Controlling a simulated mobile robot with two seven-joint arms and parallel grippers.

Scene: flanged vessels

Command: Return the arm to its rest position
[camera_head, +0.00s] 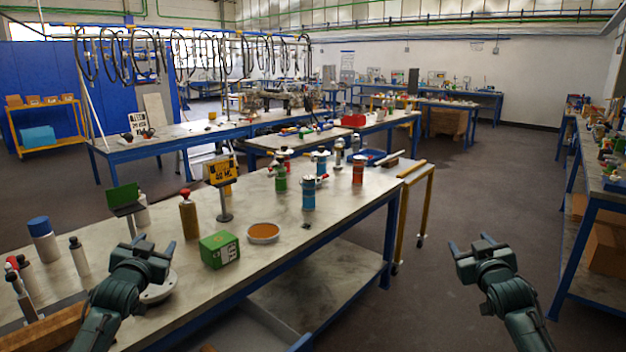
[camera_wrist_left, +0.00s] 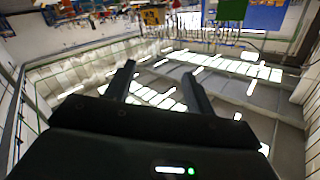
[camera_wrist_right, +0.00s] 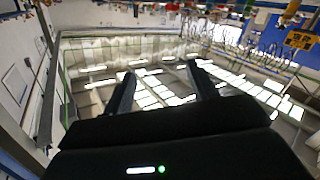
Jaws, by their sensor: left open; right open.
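My left gripper (camera_head: 153,246) is at the lower left of the head view, in front of the near workbench top, with its fingers apart and nothing between them. In the left wrist view its two fingers (camera_wrist_left: 160,82) stand apart against the ceiling and windows. My right gripper (camera_head: 469,246) is at the lower right of the head view, over the open floor to the right of the bench. It is open and empty. In the right wrist view its fingers (camera_wrist_right: 160,85) are apart with only the ceiling behind them.
The near workbench (camera_head: 345,215) carries flanged vessels, including a blue one (camera_head: 308,193), a green one (camera_head: 280,180) and an orange one (camera_head: 358,169). A green box (camera_head: 219,250), an orange-filled dish (camera_head: 263,233) and bottles stand nearer. Another bench (camera_head: 590,225) is at right. Floor between is clear.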

